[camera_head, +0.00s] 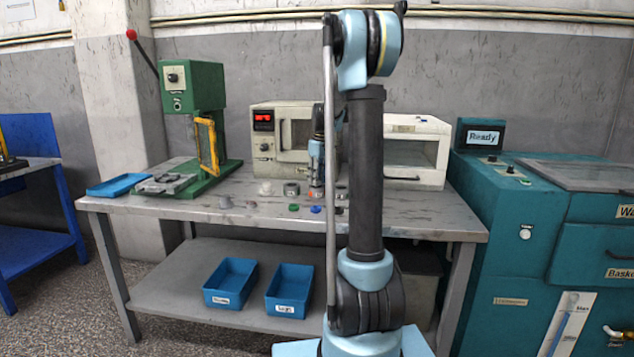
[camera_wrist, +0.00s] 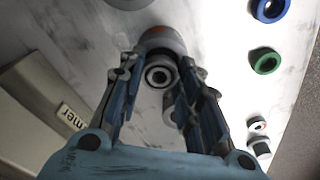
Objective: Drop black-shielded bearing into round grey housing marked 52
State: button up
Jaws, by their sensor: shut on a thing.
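My gripper (camera_wrist: 160,72) is shut on a small ring with a black face and pale centre, which looks like the black-shielded bearing (camera_wrist: 160,76). A round grey part with an orange mark (camera_wrist: 163,38) sits just beyond the fingertips. It may be the housing, but no number 52 is readable. I cannot tell whether the bearing touches it. In the head view my gripper (camera_head: 316,180) points down over the workbench, and the bearing cannot be made out there.
Another grey ring part (camera_head: 291,189) stands left of my gripper on the workbench (camera_head: 400,222). A green ring (camera_head: 293,207) and a blue ring (camera_head: 316,209) lie towards the front edge. Behind are a beige oven (camera_head: 263,146) and a white cabinet (camera_head: 418,125). A green press (camera_head: 195,95) stands left.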

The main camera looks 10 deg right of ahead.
jog(key=shift+s+f, duration=0.1)
jog(key=shift+f, duration=0.35)
jog(key=o, duration=1.1)
jog(key=shift+r, duration=0.1)
notch_tip(320, 180, up, 12)
jog(key=s+d, duration=0.1)
jog(key=s+f+m, duration=0.2)
jog(key=s, duration=1.2)
jog(key=s+f+m, duration=0.2)
jog(key=s+f, duration=0.5)
jog(key=s, duration=0.2)
jog(key=s+a+f+m, duration=0.1)
jog(key=s+f, duration=0.6)
jog(key=s, duration=0.3)
jog(key=s+f+m+t, duration=0.1)
jog(key=s+f+m, duration=0.1)
jog(key=s+f, duration=0.5)
jog(key=shift+s+a+f+m+h, duration=0.1)
jog(key=shift+s+f+m+h, duration=0.1)
jog(key=shift+s, duration=0.5)
jog(key=shift+s+a+f+m+h, duration=0.1)
jog(key=shift+s+h, duration=0.1)
jog(key=shift+s, duration=0.45)
